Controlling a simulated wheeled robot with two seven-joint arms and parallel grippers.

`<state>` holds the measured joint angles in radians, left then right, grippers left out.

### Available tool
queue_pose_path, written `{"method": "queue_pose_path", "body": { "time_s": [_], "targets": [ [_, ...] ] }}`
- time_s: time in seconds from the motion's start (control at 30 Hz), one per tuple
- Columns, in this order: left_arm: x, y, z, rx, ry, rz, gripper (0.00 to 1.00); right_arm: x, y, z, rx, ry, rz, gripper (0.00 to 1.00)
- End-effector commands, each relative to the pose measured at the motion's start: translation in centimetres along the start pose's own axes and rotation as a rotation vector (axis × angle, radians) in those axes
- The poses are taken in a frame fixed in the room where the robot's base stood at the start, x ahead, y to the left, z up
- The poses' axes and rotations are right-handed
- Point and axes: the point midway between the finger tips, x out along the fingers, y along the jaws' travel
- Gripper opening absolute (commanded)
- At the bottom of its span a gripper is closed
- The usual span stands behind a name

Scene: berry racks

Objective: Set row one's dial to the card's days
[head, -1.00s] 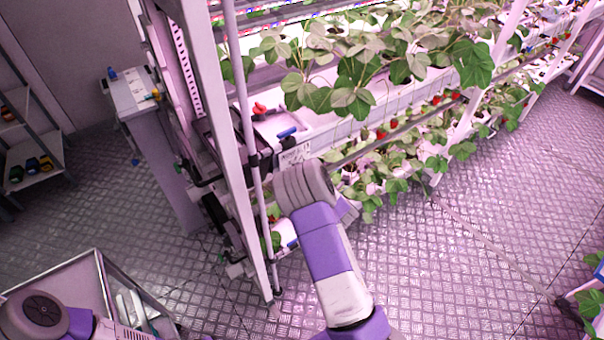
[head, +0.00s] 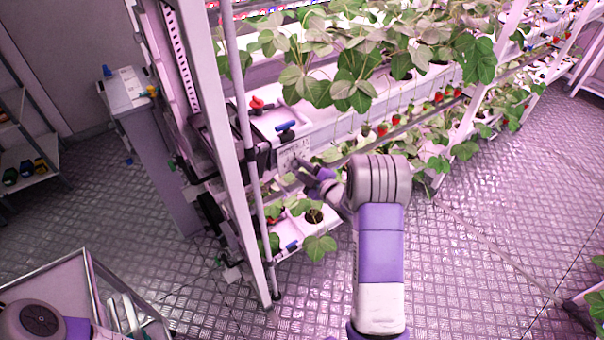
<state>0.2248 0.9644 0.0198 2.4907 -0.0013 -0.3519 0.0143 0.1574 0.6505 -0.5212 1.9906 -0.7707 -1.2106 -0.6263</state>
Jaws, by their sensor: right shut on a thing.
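My right gripper (head: 303,171) is at the front of the near end of the berry rack, just below a small white panel (head: 292,152) with dark markings. Its fingers are small in the view and are shut on the dial, which they and the wrist mostly hide. I cannot read the dial's setting or the markings. No card with days can be made out clearly. My left arm shows at the bottom left; its gripper is out of view.
A red valve handle (head: 258,104) and a blue valve handle (head: 286,126) sit above the panel. A rack post (head: 215,130) stands to the left. Strawberry leaves (head: 357,75) hang above and right. A cart (head: 75,268) stands at the lower left.

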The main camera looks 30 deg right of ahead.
Motion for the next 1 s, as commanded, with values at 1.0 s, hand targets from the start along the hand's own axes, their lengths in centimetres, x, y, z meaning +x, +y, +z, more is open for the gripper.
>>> {"method": "queue_pose_path", "body": {
  "time_s": [1.0],
  "targets": [
    [4.4, -1.7, -0.2, 0.000, 0.000, 0.000, 0.54, 0.0, -0.1, 0.4, 0.937, 0.111, 0.006, 0.00]
  ]
}}
